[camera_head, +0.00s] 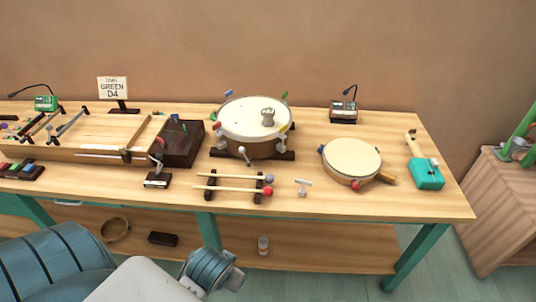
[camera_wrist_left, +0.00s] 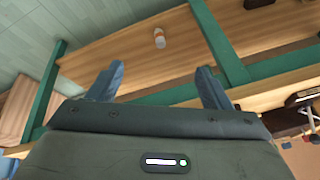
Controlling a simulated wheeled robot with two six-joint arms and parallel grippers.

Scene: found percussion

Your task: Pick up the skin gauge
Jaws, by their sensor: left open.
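A small grey metal piece (camera_head: 268,116), which looks like the skin gauge, stands on the white skin of the large drum (camera_head: 240,112) in the head view. The drum rests in a dark stand on the table, with coloured pegs around its rim. In the left wrist view my left gripper (camera_wrist_left: 160,84) is open, its two blue fingers wide apart with nothing between them. It points toward the table's lower shelf. In the head view my left arm reaches in at the bottom left, below the table's front edge and well away from the gauge. My right gripper is in neither view.
Two mallets (camera_head: 232,189) lie on a rack in front of the drum. A smaller frame drum (camera_head: 352,159) and a teal block (camera_head: 425,174) stand to the right. A small bottle (camera_head: 263,244) stands on the lower shelf. Green table legs (camera_head: 415,255) border it.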

